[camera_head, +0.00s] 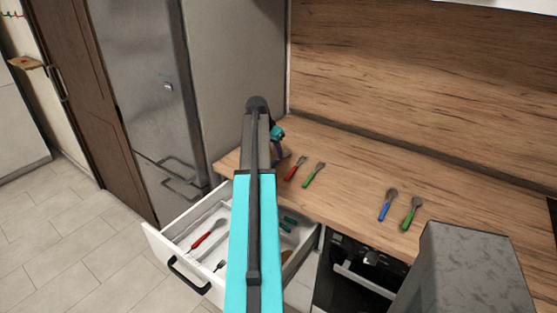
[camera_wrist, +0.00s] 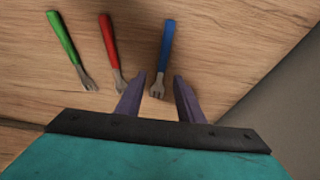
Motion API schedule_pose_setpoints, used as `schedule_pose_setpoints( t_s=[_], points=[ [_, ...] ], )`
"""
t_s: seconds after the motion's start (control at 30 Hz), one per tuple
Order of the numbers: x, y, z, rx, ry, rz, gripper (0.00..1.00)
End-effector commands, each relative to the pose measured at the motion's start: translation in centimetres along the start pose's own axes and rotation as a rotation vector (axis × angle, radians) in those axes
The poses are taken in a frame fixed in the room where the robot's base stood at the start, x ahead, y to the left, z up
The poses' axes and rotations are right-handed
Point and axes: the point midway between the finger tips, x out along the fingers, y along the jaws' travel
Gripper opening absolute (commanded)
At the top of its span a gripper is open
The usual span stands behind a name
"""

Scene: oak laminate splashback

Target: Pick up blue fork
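The blue fork lies on the wooden worktop; in the wrist view its blue handle (camera_wrist: 167,45) points away and its metal tines lie between my fingers. My gripper (camera_wrist: 159,77) is open, with one purple finger on each side of the fork's tined end. I cannot tell how high the fingers are above the worktop. In the head view my gripper (camera_head: 279,148) is partly hidden by my arm, and the blue fork does not show there.
A red fork (camera_wrist: 108,42) and a green fork (camera_wrist: 63,38) lie left of the blue fork. A blue-handled spoon (camera_head: 386,207) and a green-handled spoon (camera_head: 410,214) lie farther right on the worktop (camera_head: 350,175). An open drawer (camera_head: 165,238) holds cutlery.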

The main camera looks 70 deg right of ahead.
Motion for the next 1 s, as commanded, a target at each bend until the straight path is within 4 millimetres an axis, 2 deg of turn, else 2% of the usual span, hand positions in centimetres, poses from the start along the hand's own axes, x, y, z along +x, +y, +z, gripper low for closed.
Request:
schedule_pose_setpoints(
  t_s=[0.43, 1.0],
  points=[
    [3.8, -0.2, 0.0, 0.000, -0.001, 0.000, 0.34],
    [4.1, -0.2, 0.1, -0.001, 0.000, 0.000, 0.34]
  ],
)
